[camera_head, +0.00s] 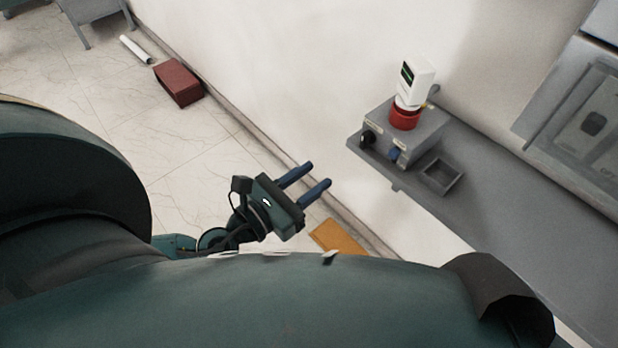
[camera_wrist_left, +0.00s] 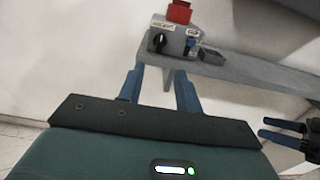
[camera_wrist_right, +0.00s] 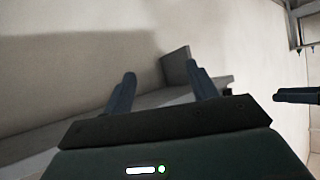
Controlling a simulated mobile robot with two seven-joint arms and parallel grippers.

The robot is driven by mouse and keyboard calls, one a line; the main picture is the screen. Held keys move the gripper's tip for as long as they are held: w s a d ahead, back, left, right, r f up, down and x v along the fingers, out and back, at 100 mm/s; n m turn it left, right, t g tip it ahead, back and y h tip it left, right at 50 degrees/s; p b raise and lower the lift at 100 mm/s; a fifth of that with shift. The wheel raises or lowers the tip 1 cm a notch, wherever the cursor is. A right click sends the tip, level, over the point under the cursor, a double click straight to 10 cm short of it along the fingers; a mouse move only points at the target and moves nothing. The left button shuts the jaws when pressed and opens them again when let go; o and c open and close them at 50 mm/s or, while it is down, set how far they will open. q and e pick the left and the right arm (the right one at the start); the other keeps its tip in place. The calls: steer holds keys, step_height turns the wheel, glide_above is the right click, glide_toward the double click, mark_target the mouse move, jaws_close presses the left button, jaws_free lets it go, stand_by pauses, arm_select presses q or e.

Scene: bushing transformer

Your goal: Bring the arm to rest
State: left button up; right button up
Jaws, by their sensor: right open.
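My left gripper (camera_head: 318,175) is held up in the middle of the head view, its two blue fingers spread and empty. In the left wrist view its fingers (camera_wrist_left: 157,82) stand apart with the edge of the grey shelf beyond them. My right gripper (camera_wrist_right: 162,75) is open and empty in the right wrist view, with a wall and a grey ledge beyond its fingers. The right gripper is not clearly seen in the head view, where a large green arm part of mine covers the bottom. Another pair of blue fingers shows at the right edge of the left wrist view.
A grey shelf (camera_head: 520,215) runs along the wall at the right. On it stand a grey control box (camera_head: 430,130) with a red and white device (camera_head: 410,90), and a small open tray (camera_head: 440,175). A red box (camera_head: 178,83) and an orange board (camera_head: 338,237) are lower down.

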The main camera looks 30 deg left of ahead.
steer(key=shift+f, duration=0.1)
arm_select(q)
steer(key=s+d+f+m+g+y+p, duration=0.1)
steer(key=f+m, duration=0.4)
steer(key=m, duration=1.2)
steer(key=s+d+f+m+g+y+p, duration=0.1)
steer(key=s+d+f+m+g+p, duration=0.2)
steer(key=m, duration=1.4)
step_height(320, 180, down, 2)
steer(key=shift+s+m+g+y, duration=0.4)
steer(key=shift+s+g, duration=0.8)
arm_select(e)
steer(key=shift+s+d+r+m+h, duration=0.15)
steer(key=shift+d+h, duration=0.15)
steer(key=shift+d, duration=0.15)
steer(key=shift+w+d+r+m+h, duration=0.1)
steer(key=shift+d+r+m+h, duration=0.05)
steer(key=shift+d+h, duration=0.2)
